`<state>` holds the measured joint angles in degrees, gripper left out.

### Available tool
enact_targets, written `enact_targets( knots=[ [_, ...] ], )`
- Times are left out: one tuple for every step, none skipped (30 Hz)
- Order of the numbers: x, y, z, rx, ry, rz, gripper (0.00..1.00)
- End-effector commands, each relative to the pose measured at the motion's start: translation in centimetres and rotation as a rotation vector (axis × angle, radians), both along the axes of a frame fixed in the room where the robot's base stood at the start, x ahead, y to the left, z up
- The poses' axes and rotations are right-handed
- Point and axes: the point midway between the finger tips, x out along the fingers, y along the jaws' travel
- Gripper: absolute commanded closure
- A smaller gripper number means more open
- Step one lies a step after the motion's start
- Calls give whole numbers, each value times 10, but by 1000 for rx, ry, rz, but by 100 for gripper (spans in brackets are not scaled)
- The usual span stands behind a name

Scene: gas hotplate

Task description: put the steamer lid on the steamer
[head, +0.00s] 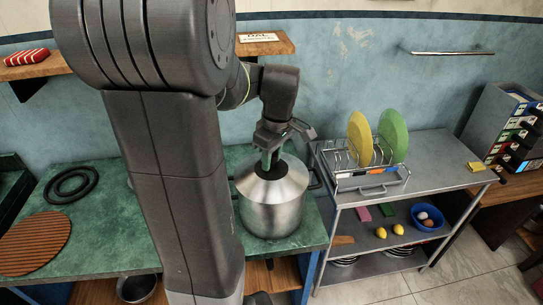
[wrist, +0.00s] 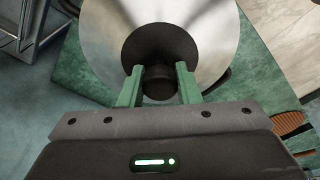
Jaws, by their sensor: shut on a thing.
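The steamer (head: 272,218) is a tall steel pot with dark side handles on the green counter. The steamer lid (head: 287,184) is a steel cone with a black centre and sits over the pot's mouth, looking roughly level. I cannot tell whether it fully touches the rim. The lid also fills the top of the wrist view (wrist: 215,45). My gripper (head: 268,161) is above the lid, pointing down, with green fingers on both sides of the lid's black knob. In the wrist view my gripper (wrist: 160,78) is shut on this knob, which is partly hidden.
The green counter (head: 110,222) holds a ribbed brown round mat (head: 36,243) and black rings (head: 71,185) at the left. A dish rack (head: 365,180) with yellow and green plates stands on a steel shelf unit right of the pot. The wall is close behind.

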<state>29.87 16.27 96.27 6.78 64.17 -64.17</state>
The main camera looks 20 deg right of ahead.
Motion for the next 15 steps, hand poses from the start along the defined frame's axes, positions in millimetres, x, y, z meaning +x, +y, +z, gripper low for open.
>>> enact_targets(
  knots=[
    [0, 0, 0, -1, -1, 0, 100],
    [0, 0, 0, 0, 0, 0, 100],
    [0, 0, 0, -1, -1, 0, 100],
    [0, 0, 0, -1, -1, 0, 100],
    [0, 0, 0, -1, -1, 0, 100],
    [0, 0, 0, -1, -1, 0, 64],
    [0, 0, 0, -1, -1, 0, 58],
    [0, 0, 0, -1, -1, 0, 53],
    [0, 0, 0, -1, -1, 0, 45],
    [0, 0, 0, -1, -1, 0, 45],
    [0, 0, 0, -1, -1, 0, 45],
    [0, 0, 0, -1, -1, 0, 45],
    [0, 0, 0, -1, -1, 0, 45],
    [0, 0, 0, -1, -1, 0, 45],
    [0, 0, 0, 0, 0, 0, 45]
  ],
)
